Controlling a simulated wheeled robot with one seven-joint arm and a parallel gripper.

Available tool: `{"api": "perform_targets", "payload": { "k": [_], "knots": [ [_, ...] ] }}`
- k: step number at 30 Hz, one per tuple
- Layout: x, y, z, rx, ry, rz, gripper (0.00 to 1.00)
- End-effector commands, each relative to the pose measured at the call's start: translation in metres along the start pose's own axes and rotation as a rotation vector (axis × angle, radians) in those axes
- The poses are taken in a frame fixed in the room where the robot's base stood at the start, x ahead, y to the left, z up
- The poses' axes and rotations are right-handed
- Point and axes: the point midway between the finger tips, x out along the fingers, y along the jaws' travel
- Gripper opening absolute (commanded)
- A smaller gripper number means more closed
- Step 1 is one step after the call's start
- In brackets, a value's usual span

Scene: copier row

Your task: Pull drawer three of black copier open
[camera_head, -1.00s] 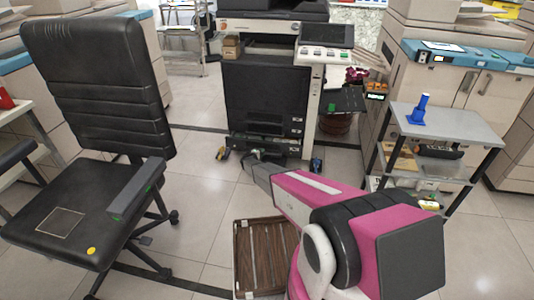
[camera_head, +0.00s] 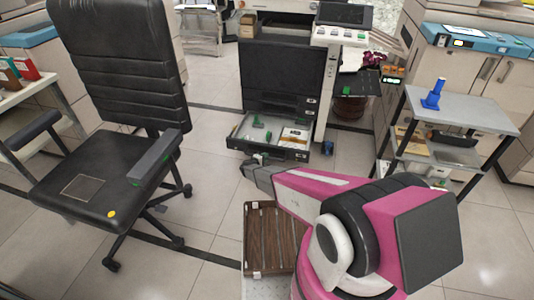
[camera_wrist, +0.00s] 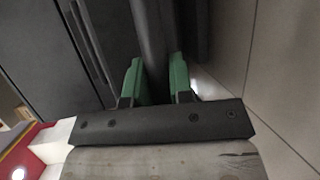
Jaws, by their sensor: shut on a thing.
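The black copier (camera_head: 280,75) stands at the back centre, its dark front panels above one low drawer (camera_head: 270,149) that is pulled out towards me. Green pieces and a white and yellow item lie inside the drawer. My gripper (camera_head: 259,158) is at the left part of the drawer's front. In the wrist view its green fingers (camera_wrist: 155,80) are shut on a dark upright bar (camera_wrist: 150,45), which looks like the drawer's handle. The gripper's wrist hides part of the floor below the drawer.
A black office chair (camera_head: 115,70) stands at the left. A brown slatted crate (camera_head: 273,240) lies on the floor before me. A grey cart (camera_head: 465,110) with a blue object (camera_head: 433,95) stands at the right. Tiled floor is free between chair and drawer.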

Motion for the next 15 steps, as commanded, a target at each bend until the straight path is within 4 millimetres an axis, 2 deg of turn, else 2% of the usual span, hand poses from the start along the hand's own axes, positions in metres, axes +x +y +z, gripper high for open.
{"api": "perform_targets", "payload": {
  "k": [6,15],
  "knots": [
    [-0.016,-0.003,0.006,0.0,0.002,-0.001,0.0],
    [-0.019,-0.005,0.007,0.0,0.002,-0.001,0.0]
  ]
}}
